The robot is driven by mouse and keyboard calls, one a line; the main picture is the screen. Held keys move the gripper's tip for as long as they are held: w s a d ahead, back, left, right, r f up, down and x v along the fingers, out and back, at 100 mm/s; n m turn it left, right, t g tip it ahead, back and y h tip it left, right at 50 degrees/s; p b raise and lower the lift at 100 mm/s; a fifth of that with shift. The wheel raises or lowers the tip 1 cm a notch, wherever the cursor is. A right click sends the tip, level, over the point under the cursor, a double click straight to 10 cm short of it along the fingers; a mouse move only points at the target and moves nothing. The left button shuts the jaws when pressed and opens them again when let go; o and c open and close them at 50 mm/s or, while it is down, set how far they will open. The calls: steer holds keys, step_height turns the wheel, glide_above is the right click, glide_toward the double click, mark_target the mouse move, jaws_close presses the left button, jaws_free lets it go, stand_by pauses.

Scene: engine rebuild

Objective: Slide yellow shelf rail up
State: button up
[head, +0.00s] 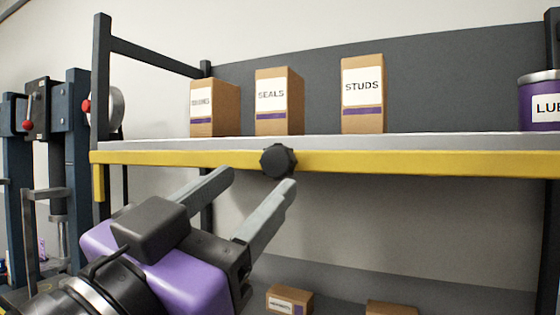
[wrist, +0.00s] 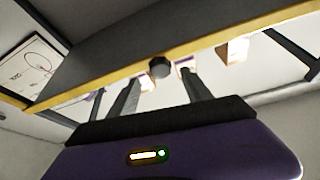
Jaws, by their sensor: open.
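The yellow shelf rail (head: 400,161) runs along the front edge of the shelf in the head view, with a black knob (head: 278,161) on its face. The rail also crosses the wrist view (wrist: 205,46), with the knob (wrist: 160,68) near the middle. My gripper (head: 262,178) is open and empty. Its two fingers point up toward the knob from below, one to each side in the picture. I cannot tell whether either finger touches the knob or the rail.
Boxes labelled SEALS (head: 279,103) and STUDS (head: 362,95), another box (head: 213,108) and a purple can (head: 540,103) stand on the shelf. Small boxes (head: 290,300) sit lower down. A dark post (head: 101,80) and blue machine (head: 60,150) stand at left.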

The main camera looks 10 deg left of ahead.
mark_target(274, 166)
steer(key=p+x, duration=0.1)
steer(key=x, duration=0.4)
steer(key=shift+w+d+r+p, duration=0.1)
steer(key=shift+w+r+p, duration=0.05)
steer(key=shift+w+p, duration=0.2)
steer(key=shift+c, duration=0.5)
jaws_close()
stand_by(0.6)
